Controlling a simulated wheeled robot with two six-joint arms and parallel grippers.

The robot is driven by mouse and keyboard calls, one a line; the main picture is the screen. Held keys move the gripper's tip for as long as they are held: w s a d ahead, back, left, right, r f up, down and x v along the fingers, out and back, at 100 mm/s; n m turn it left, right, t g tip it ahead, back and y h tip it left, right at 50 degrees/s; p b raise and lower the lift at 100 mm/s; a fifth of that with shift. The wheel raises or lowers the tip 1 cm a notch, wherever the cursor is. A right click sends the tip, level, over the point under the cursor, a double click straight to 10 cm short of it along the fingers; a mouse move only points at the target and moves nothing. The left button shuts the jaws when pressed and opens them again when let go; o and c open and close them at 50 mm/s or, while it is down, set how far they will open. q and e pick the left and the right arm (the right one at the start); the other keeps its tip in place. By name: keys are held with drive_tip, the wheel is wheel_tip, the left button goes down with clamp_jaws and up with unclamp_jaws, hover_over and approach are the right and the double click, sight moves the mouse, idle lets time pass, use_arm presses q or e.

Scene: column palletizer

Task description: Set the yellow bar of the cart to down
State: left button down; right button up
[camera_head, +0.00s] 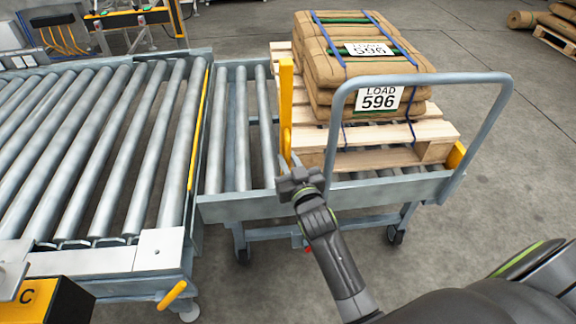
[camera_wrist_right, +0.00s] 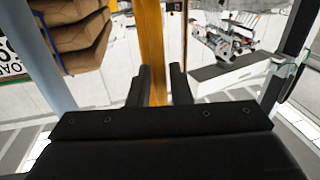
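The yellow bar (camera_head: 286,105) stands upright at the left end of the cart (camera_head: 330,190), beside the loaded pallet. My right gripper (camera_head: 293,178) is at the bar's lower part, near the cart's side rail. In the right wrist view the bar (camera_wrist_right: 152,45) rises just in front of the two dark fingers (camera_wrist_right: 160,85), which stand apart with the bar in line with their gap. The left finger overlaps the bar's edge, and a narrow gap shows at the right finger. I cannot tell whether either finger touches it. My left gripper is not in view.
Brown sacks (camera_head: 335,65) labelled LOAD 596 lie on a wooden pallet (camera_head: 390,155) on the cart. The cart's grey handle (camera_head: 425,79) arches at the right. A roller conveyor (camera_head: 100,140) adjoins on the left. Open grey floor (camera_head: 505,160) lies to the right.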

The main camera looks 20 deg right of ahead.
drive_tip(key=shift+w, duration=0.45)
clamp_jaws()
